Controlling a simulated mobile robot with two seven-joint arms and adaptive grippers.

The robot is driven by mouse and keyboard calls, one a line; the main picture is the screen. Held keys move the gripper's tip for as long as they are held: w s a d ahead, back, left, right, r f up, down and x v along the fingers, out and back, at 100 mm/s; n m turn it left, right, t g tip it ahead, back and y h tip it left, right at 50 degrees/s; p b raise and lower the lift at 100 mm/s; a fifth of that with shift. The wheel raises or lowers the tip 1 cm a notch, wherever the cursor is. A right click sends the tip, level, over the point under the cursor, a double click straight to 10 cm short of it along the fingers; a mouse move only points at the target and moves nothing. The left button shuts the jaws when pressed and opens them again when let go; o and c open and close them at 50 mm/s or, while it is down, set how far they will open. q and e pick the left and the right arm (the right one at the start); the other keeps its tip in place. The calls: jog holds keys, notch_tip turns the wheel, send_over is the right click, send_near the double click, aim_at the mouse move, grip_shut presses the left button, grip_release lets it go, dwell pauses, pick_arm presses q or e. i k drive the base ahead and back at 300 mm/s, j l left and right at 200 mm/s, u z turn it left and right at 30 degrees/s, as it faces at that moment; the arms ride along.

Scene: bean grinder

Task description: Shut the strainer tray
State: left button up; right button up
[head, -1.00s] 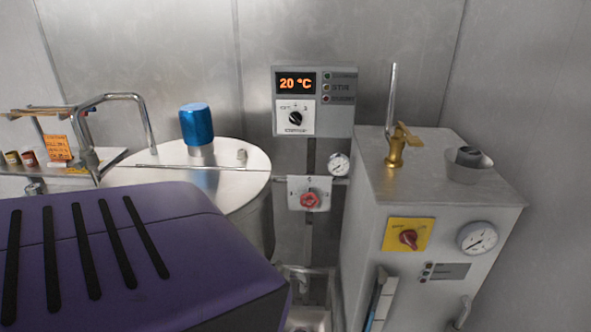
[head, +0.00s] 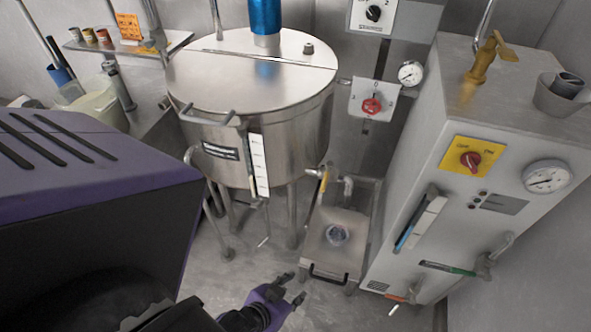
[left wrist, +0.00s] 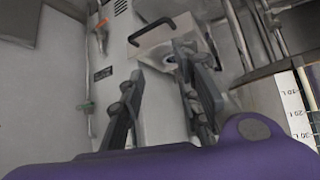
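The strainer tray (head: 316,243) is a pale metal tray low down between the tank and the cabinet. It has a dark handle on its front edge and a round drain opening on top. It appears to stick out forward from the frame behind it. In the left wrist view the tray (left wrist: 150,48) and its black handle show beyond the fingers. My left gripper (head: 294,286) is purple with dark fingers, in front of and below the tray in the head view. Its fingers are apart and empty, seemingly short of the handle. My right gripper is not in view.
A steel tank (head: 250,105) on legs stands left of the tray. A grey cabinet (head: 455,215) with a red knob and gauge stands close on the right. A red valve (head: 371,105) is on the wall above. Some floor is bare before the tray.

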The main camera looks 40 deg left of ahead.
aim_at(345, 257)
jog(key=u, duration=0.4)
jog(key=l+u, duration=0.1)
jog(key=u, duration=0.7)
jog(key=k+u, duration=0.1)
jog(key=u, duration=0.3)
jog(key=k+l, duration=0.1)
jog(key=l, duration=0.35)
jog(key=k+l, duration=0.15)
jog(key=l, duration=0.3)
jog(key=k+j+z, duration=0.35)
jog(key=k, duration=0.05)
